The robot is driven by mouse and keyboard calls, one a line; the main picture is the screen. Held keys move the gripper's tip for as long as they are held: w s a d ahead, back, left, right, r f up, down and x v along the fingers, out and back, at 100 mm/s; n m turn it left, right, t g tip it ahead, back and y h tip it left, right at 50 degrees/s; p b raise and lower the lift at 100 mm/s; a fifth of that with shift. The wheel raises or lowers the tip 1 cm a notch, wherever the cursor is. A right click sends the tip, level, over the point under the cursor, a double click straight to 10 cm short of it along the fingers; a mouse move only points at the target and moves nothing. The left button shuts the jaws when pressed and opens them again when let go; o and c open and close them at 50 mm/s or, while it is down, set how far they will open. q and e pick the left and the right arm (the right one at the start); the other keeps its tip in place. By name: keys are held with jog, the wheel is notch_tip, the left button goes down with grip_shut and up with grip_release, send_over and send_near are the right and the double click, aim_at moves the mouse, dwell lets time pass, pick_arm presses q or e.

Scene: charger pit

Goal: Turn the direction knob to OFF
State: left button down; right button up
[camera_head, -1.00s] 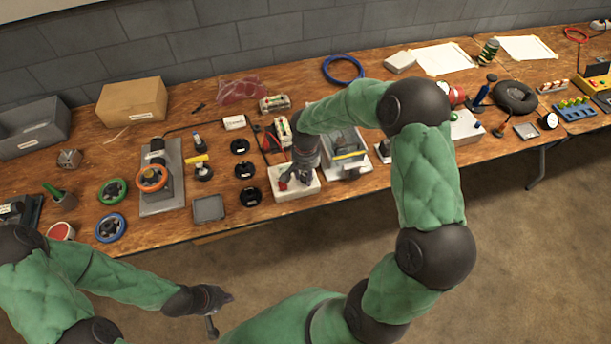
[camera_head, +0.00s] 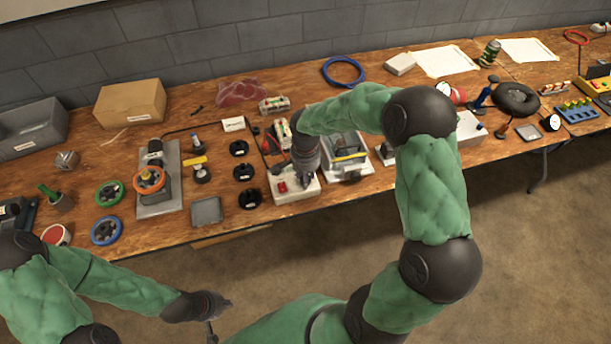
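A small white control box (camera_head: 290,195) lies near the front edge of the workbench, with a red part (camera_head: 282,187) on its top left. The direction knob cannot be made out; my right gripper (camera_head: 304,180) hides the right part of the box top. That gripper points down at the box, and I cannot tell whether it touches anything or how its fingers stand. My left gripper (camera_head: 221,319) is in front of the bench, low over the floor, empty, with its fingers apart.
A white-based unit with a clear bin and yellow bar (camera_head: 350,156) stands close right of the box. A red-and-white part (camera_head: 283,132) lies behind.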

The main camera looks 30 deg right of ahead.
jog(key=o, duration=1.1)
jog(key=shift+o, duration=0.2)
jog(key=shift+r, duration=0.1)
notch_tip(320, 180, up, 12)
